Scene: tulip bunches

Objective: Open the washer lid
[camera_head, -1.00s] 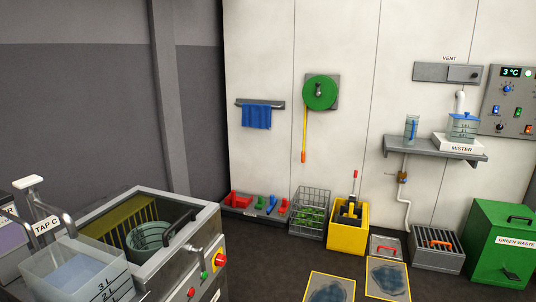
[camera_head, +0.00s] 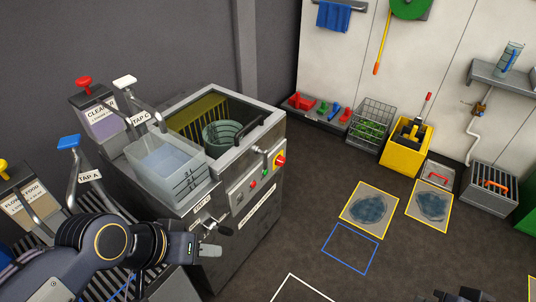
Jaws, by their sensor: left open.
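The washer (camera_head: 258,190) is a grey metal machine left of centre, with control knobs on its front. Its top shows a framed opening with a yellow rack and a green basket (camera_head: 222,134) inside. A dark bar handle (camera_head: 251,128) sits over the right part of the opening. Whether a clear lid covers the opening I cannot tell. My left gripper (camera_head: 213,250) is open and empty, low in front of the washer, below and apart from that handle. A dark tip at the bottom edge looks like my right gripper (camera_head: 462,295); its jaws are mostly cut off.
A clear water tank (camera_head: 166,165) stands at the washer's left, beside taps and dispensers. A dark lever (camera_head: 226,229) sticks out low near my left gripper. A yellow bin (camera_head: 406,146) and wire basket (camera_head: 371,124) stand along the wall. The floor right of the washer is mostly clear.

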